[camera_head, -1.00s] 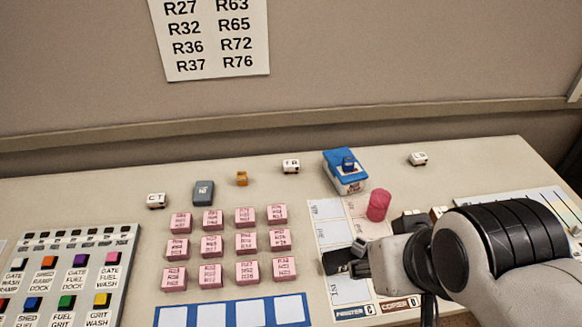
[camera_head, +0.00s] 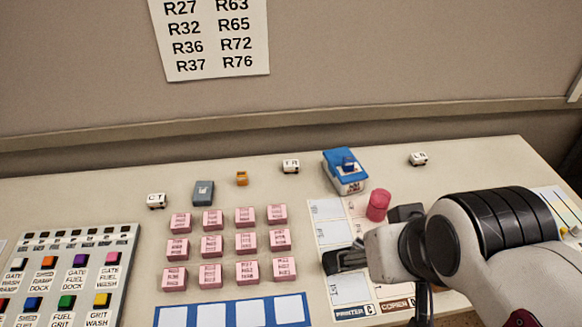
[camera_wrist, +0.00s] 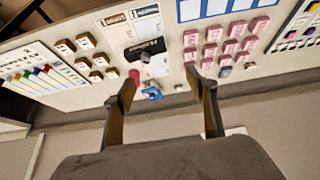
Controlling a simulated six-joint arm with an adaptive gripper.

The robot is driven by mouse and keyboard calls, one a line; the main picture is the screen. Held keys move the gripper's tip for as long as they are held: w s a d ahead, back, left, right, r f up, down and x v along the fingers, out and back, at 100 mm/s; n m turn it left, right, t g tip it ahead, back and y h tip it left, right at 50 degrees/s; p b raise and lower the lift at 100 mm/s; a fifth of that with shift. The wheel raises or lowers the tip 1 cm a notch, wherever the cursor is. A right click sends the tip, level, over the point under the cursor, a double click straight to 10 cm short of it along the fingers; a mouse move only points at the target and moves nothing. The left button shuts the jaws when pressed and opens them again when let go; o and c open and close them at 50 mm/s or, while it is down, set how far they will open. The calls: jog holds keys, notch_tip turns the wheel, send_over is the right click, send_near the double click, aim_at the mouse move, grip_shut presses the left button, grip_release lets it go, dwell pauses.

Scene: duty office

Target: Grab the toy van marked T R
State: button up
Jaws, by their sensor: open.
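Small white toy vans stand along the back of the desk in the head view. One (camera_head: 291,166) sits between the orange block and the blue-topped box; its letters look like T R or T B. Another van (camera_head: 418,159) stands further right with letters too small to read. A third van (camera_head: 157,201), at the left, reads CT. My gripper (camera_wrist: 162,72) is open and empty in the wrist view, its two fingers spread above the desk. In the head view my wrist is at the front right, well apart from the vans, and the fingertips are hard to make out.
The blue-topped box (camera_head: 345,172) and pink cylinder (camera_head: 378,205) stand right of the middle van. A grey block (camera_head: 203,193) and orange block (camera_head: 242,178) stand to its left. Several pink blocks (camera_head: 246,242) fill the middle. A wall (camera_head: 350,60) rises behind the desk.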

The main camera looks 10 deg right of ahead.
jog(key=w+a+f+t, duration=0.2)
jog(key=w, duration=1.3)
jog(key=w+a+f+t, duration=0.1)
jog(key=w+f, duration=0.2)
jog(key=w, duration=1.1)
jog(key=w+a+f+t, duration=0.2)
jog(key=w+f, duration=0.6)
jog(key=w, duration=0.3)
jog(key=t, duration=0.2)
send_near(292, 164)
jog(key=shift+w+f, duration=0.25)
jog(key=shift+w, duration=1)
jog(key=shift+w+f, duration=0.15)
jog(key=shift+f, duration=0.25)
jog(key=shift+x, duration=1.3)
